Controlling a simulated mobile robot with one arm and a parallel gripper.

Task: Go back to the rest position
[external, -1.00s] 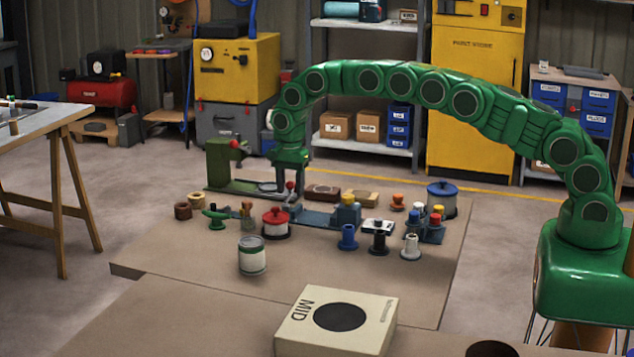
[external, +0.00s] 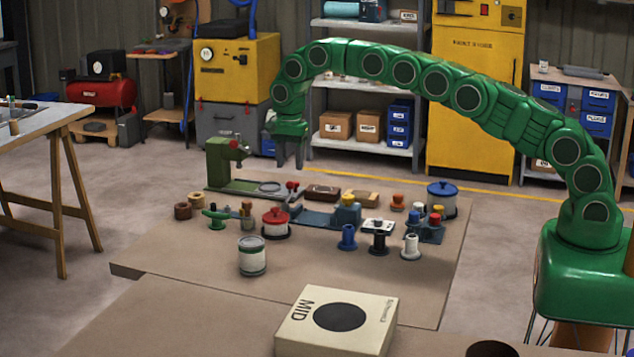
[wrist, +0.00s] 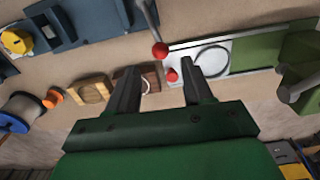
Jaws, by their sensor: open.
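My gripper (external: 289,155) is open and empty.
Below lie a red-lidded pot (external: 276,223), a white can (external: 252,257), a blue-lidded pot (external: 442,197), and several small coloured stamps. A box marked MID (external: 335,322) lies in front. The air around my gripper looks clear.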

